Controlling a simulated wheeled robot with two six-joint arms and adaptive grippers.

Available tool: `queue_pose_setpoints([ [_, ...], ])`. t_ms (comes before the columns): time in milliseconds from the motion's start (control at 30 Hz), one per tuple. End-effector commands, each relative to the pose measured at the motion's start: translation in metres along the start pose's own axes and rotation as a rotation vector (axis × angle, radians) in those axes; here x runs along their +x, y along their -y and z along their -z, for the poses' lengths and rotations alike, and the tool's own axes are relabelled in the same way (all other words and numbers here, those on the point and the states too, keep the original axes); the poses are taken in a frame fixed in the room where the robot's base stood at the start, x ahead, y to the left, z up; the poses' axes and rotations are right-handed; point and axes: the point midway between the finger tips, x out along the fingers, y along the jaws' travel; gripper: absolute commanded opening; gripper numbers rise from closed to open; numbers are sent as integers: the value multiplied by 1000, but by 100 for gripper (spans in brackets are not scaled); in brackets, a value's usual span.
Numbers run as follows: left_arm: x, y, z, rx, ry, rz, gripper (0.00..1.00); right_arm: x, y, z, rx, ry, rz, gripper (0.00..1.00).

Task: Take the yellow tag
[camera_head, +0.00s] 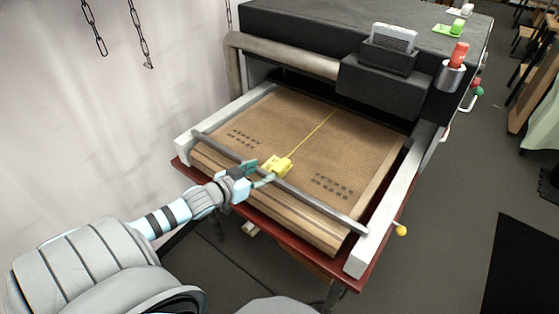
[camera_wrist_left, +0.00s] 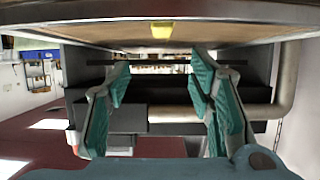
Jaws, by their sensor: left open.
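The yellow tag (camera_head: 277,166) is a small block near the front of the brown belt, by the grey crossbar. A thin yellow line (camera_head: 313,134) runs from it back toward the machine. In the left wrist view the tag (camera_wrist_left: 161,29) shows at the top, ahead of and between the fingers. My left gripper (camera_head: 260,172) is open, with its green-padded fingertips just left of the tag. The gap between the fingers looks empty in the left wrist view (camera_wrist_left: 160,68). I cannot tell whether a fingertip touches the tag. My right gripper is not in view.
The grey crossbar (camera_head: 325,207) spans the front of the belt between white side rails (camera_head: 382,207). The dark machine (camera_head: 300,30) stands behind, with a grey pipe (camera_head: 290,60) and a red-topped cylinder (camera_head: 452,72). A wall with hanging chains is at left.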

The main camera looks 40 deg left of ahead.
Motion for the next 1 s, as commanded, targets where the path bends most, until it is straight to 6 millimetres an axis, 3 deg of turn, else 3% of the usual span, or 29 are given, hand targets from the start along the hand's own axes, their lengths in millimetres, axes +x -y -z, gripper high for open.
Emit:
queue_pose_setpoints([
  [33,23,0,-18,-4,-7,2,48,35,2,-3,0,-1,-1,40],
  [100,41,0,-18,-5,-6,3,48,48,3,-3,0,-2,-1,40],
  [367,71,0,-11,-2,0,1,48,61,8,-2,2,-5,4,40],
  [600,115,1,-11,-4,-1,2,48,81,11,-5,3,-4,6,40],
  [867,120,1,-8,0,1,1,48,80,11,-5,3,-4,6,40],
  [1000,120,1,-8,0,1,2,26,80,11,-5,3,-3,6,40],
])
